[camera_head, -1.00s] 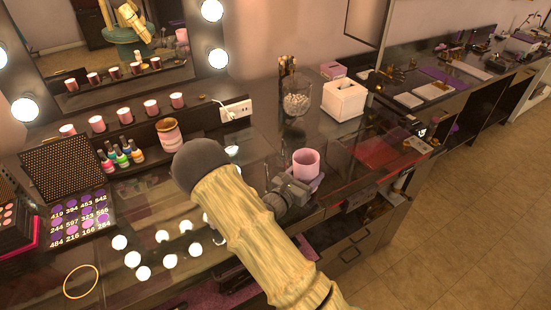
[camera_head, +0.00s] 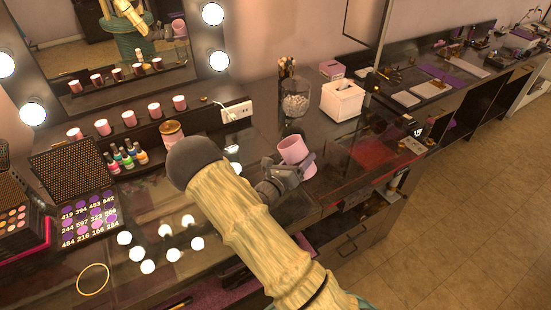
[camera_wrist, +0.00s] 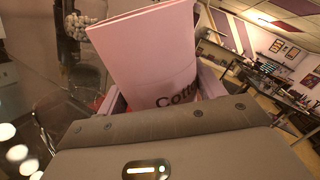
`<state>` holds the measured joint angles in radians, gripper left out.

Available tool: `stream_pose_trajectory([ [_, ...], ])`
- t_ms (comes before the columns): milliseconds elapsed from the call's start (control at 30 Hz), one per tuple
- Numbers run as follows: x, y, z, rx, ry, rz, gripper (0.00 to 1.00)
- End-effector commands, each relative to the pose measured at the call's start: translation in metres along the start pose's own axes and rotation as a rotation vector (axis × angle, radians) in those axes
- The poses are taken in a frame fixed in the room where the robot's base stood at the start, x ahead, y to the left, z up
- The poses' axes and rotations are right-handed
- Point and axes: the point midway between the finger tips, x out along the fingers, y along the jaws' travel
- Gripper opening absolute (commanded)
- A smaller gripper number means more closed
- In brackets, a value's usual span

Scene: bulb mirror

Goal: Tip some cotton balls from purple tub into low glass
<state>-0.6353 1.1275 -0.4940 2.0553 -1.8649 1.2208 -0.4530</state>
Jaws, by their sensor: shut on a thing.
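The purple tub (camera_head: 294,152) looks pink and carries lettering starting "Cott" in the wrist view (camera_wrist: 155,62). My gripper (camera_head: 287,176) is shut on it and holds it tilted, its rim leaning to the left in the head view. The tub seems to be just above the counter. Its inside is hidden, so I cannot see its cotton balls. A clear glass (camera_head: 296,100) with white balls in it stands behind the tub; it also shows at the upper left of the wrist view (camera_wrist: 74,24). I cannot tell whether this is the low glass.
A white tissue box (camera_head: 342,99) stands to the right of the clear glass. A socket block (camera_head: 236,111), a pinkish jar (camera_head: 171,132) and nail polish bottles (camera_head: 126,157) are to the left. The glossy dark counter has bare room around the tub.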

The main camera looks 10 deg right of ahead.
Motion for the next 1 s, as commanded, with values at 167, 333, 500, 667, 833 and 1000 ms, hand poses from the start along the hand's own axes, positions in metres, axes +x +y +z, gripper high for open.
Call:
stream_pose_trajectory([
  [167, 0.0001, -0.0007, 0.0108, -0.088, -0.015, -0.001, 0.45],
  [333, 0.0006, -0.0004, 0.0102, -0.172, -0.027, -0.002, 0.45],
  [500, 0.0006, -0.0001, 0.0094, -0.256, -0.040, -0.002, 0.45],
  [667, 0.0007, -0.0002, 0.0073, -0.335, -0.052, -0.004, 0.45],
  [833, 0.0003, 0.0005, 0.0055, -0.420, -0.064, -0.004, 0.45],
  [1000, -0.0001, 0.0015, 0.0045, -0.503, -0.079, -0.005, 0.45],
])
